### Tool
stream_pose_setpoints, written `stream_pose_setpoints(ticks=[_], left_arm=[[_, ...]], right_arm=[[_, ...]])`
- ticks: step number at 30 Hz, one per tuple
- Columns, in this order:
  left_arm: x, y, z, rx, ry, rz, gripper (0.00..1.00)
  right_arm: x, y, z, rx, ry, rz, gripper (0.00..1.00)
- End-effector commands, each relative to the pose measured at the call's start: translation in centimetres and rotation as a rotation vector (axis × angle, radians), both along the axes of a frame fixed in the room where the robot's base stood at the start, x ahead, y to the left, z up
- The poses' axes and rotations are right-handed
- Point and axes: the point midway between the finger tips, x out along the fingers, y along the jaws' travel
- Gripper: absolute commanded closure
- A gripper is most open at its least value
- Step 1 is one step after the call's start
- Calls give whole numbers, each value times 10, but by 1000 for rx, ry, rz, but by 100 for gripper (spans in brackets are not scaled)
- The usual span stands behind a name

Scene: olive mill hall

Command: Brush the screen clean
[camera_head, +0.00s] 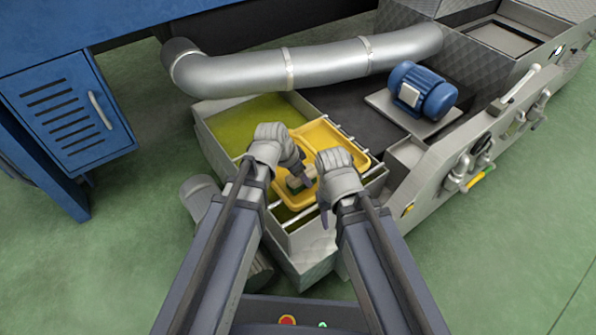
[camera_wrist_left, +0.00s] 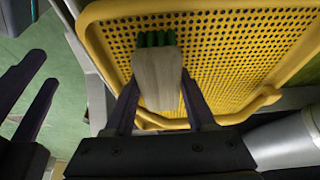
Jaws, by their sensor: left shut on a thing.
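The screen (camera_head: 316,134) is a yellow perforated tray over the open tank. Its mesh (camera_wrist_left: 220,60) fills much of the left wrist view. My left gripper (camera_head: 299,174) is shut on a brush (camera_head: 298,184) over the screen. In the left wrist view the brush (camera_wrist_left: 157,82) shows a pale wooden block and green bristles at the mesh; whether they touch it I cannot tell. My right gripper (camera_head: 324,213) hangs at the screen's near right edge. In the left wrist view its two dark fingers (camera_wrist_left: 28,95) stand apart with nothing between them.
Greenish liquid (camera_head: 250,122) lies in the tank left of the screen. A grey pipe (camera_head: 310,62) runs behind, a blue motor (camera_head: 425,90) stands at the back right, and a panel with valves (camera_head: 480,160) lies right. Green floor is open at left and right.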

Motion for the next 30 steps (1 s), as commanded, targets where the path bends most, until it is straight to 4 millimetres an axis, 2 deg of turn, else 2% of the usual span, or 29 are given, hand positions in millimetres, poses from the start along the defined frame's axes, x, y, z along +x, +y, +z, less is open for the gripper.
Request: stream_pose_setpoints(ticks=[1, 6, 14, 15, 17, 30], left_arm=[[-7, -4, 0, 1, 3, -4, 96], [-14, -10, 1, 1, 1, -2, 96], [-13, -11, -4, 1, 0, 0, 96], [-13, -11, -3, 1, 0, 0, 100], [-13, -11, -2, 1, 0, 0, 100], [11, 8, -1, 3, 1, 3, 100]], right_arm=[[0, 0, 0, 0, 0, 0, 50], [0, 0, 1, 0, 0, 0, 50], [0, 0, -3, 0, 0, 0, 50], [0, 0, -3, 0, 0, 0, 50], [0, 0, -2, 0, 0, 0, 50], [0, 0, -1, 0, 0, 0, 50]])
